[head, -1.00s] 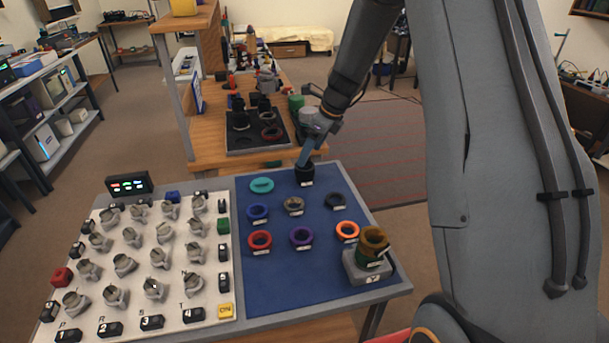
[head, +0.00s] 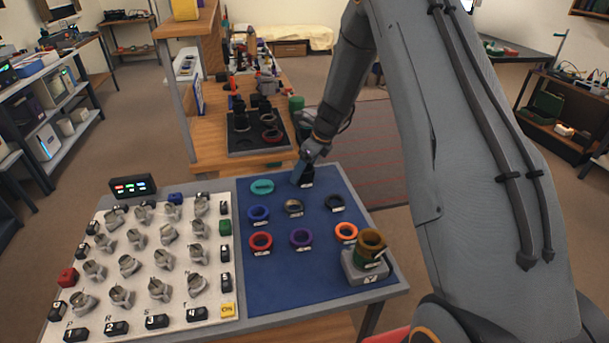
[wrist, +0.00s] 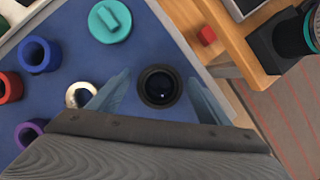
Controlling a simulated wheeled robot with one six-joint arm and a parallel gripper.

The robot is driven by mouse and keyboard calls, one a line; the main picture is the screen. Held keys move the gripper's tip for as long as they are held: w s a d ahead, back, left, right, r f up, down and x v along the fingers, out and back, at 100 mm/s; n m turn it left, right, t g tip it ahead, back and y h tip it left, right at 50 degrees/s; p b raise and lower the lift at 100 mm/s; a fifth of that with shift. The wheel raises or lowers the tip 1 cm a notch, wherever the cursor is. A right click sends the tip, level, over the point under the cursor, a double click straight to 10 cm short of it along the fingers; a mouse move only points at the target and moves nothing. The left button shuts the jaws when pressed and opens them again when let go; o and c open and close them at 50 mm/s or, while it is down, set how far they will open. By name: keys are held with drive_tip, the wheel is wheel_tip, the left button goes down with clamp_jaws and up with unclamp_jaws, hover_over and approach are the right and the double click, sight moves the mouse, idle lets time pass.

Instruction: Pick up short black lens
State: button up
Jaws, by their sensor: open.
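The short black lens (head: 307,181) stands upright at the far edge of the blue mat (head: 285,272). In the wrist view the lens (wrist: 159,86) is seen from above, with dark glass inside a black ring. My gripper (head: 299,176) is over the lens in the head view and partly covers it. In the wrist view my gripper (wrist: 158,92) is open, with one grey-blue finger on each side of the lens. I cannot tell whether the fingers touch it or how deep they reach.
A wooden bench with a dark tray (head: 258,140) stands behind.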

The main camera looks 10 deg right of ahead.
drive_tip(key=c, duration=1.3)
drive_tip(key=shift+r, duration=0.15)
